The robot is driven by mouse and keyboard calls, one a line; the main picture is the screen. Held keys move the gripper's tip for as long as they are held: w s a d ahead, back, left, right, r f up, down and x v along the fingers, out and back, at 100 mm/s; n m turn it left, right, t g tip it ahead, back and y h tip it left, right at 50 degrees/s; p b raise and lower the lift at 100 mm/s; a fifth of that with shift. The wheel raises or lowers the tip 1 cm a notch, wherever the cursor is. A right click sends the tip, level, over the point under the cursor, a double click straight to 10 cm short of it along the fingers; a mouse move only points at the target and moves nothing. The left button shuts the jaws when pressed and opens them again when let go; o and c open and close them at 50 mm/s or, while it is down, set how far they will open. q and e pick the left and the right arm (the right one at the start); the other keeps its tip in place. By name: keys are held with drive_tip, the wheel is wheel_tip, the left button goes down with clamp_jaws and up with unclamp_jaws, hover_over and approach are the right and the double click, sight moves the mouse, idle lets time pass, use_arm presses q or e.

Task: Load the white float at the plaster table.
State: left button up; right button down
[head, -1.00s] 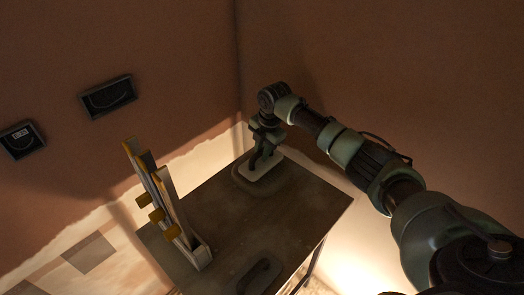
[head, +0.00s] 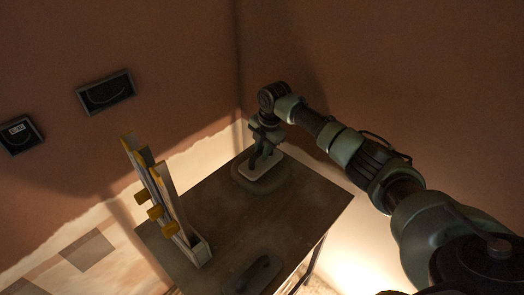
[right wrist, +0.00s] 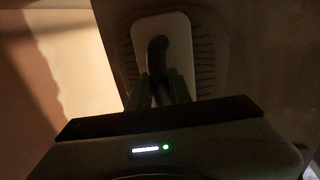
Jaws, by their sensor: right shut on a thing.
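The white float (head: 259,171) lies flat at the far corner of the plaster table (head: 225,215), on a dark, round-edged patch. Its pale plate with rounded corners and its dark handle (right wrist: 158,52) show in the right wrist view. My right gripper (head: 262,157) comes down from above and is shut on the float's handle. In the right wrist view its fingers (right wrist: 160,88) are at the handle's near end. Ridged marks in the patch (right wrist: 208,55) show on both sides of the float. I cannot tell whether the plate touches the patch. My left gripper is not in view.
A rack (head: 203,250) with tall yellow-edged boards stands at the table's left side. A dark float-like tool with a handle (head: 262,268) lies at the front edge. Walls meet close behind the table. Two dark boxes (head: 105,92) hang on the left wall. The table's middle is clear.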

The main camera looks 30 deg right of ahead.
sight(262, 148)
drive_tip(key=shift+f, duration=0.45)
idle(0.3)
drive_tip(key=shift+f, duration=0.1)
idle(1.4)
wheel_tip(262, 148, up, 7)
drive_tip(key=p, duration=0.7)
idle(0.5)
idle(0.3)
